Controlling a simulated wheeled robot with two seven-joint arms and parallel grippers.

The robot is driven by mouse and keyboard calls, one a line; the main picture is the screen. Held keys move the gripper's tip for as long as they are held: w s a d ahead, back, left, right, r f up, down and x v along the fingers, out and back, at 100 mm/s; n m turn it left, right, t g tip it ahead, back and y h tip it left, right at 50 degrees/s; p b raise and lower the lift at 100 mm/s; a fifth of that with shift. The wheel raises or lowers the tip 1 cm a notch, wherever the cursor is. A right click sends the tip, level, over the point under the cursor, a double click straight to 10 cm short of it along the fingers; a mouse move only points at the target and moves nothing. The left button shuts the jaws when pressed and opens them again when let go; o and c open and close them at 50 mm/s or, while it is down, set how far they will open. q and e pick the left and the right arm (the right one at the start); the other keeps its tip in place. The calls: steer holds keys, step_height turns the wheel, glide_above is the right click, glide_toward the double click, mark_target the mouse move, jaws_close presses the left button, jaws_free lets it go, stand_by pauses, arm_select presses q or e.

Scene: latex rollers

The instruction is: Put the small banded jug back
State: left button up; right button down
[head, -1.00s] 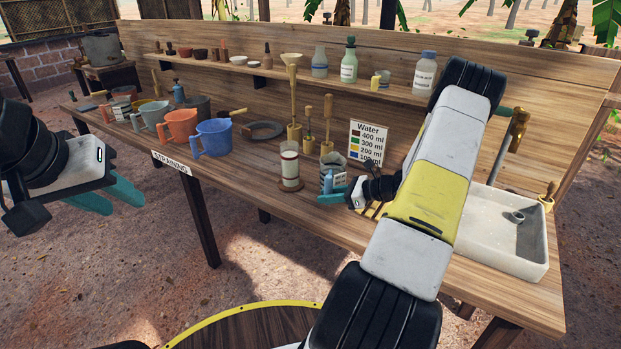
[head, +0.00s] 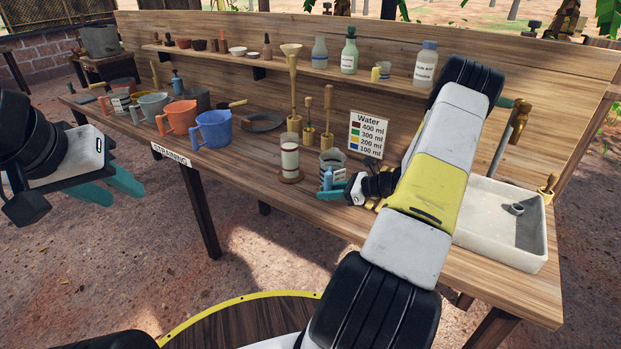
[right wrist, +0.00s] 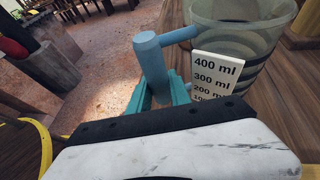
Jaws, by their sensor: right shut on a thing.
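The small banded jug (head: 333,156) is a greyish, see-through jug with a blue handle, upright at the front of the bench, left of the water sign. Its lower part is partly hidden by my right gripper (head: 334,192), which is shut on the handle. In the right wrist view the blue handle (right wrist: 152,62) sits between the teal fingers, and the clear jug wall (right wrist: 245,35) rises behind a card of ml marks (right wrist: 217,76). I cannot tell whether its base touches the bench. My left gripper (head: 110,188) is open and empty, off the bench's left front.
A white-filled glass (head: 290,158) on a round coaster stands just left of the jug. Wooden tools (head: 328,108) stand behind it, and the water sign (head: 367,136) behind right. Coloured mugs (head: 213,129) line the left; a pale basin (head: 497,240) is at right.

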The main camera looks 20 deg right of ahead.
steer(key=shift+f, duration=0.25)
steer(key=c, duration=1.1)
jaws_free()
steer(key=shift+f, duration=0.1)
